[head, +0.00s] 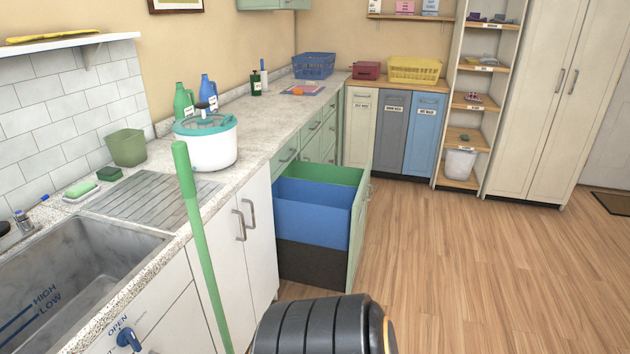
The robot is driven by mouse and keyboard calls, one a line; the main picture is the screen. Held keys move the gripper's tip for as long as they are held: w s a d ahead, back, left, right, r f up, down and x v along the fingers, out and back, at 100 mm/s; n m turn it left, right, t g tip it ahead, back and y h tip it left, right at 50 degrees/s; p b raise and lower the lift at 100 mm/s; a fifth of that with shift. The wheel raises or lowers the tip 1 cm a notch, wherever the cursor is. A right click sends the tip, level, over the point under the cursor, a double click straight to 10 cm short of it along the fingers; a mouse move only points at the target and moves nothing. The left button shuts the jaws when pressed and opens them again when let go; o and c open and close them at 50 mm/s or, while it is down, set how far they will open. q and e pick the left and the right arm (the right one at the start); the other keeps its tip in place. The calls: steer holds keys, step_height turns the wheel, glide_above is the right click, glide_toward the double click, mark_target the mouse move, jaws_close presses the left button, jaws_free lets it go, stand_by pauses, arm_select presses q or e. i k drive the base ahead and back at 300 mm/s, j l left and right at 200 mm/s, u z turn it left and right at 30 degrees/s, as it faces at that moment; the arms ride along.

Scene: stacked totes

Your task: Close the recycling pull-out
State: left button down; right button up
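The recycling pull-out stands open under the counter, in the middle of the head view. It sticks out into the aisle with its pale green front panel (358,232) facing right, toward the floor. Inside it are a blue bin (312,215) and, behind it, a green bin or inner wall (320,172). Its lower side (310,264) is dark. A handle shows only as a thin shape by the panel's far upper edge. Neither of my grippers is in view.
A green pole (198,240) stands in front of the white cabinet doors (258,245), left of the pull-out. A sink (70,270) and drainer are at the left. Grey and blue bin fronts (391,130) line the back. Wood floor (480,270) to the right is clear.

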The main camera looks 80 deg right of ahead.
mark_target(320, 211)
steer(key=l+z, duration=0.1)
steer(key=z, duration=2.1)
steer(key=i+l+z, duration=0.1)
steer(key=l+z, duration=0.2)
steer(key=l, duration=0.15)
steer(key=i+l+z, duration=0.15)
steer(key=l+z, duration=0.15)
steer(key=i+l+u, duration=0.15)
steer(key=i, duration=0.2)
steer(key=i+l+u, duration=0.1)
steer(key=i, duration=0.3)
steer(key=l, duration=0.1)
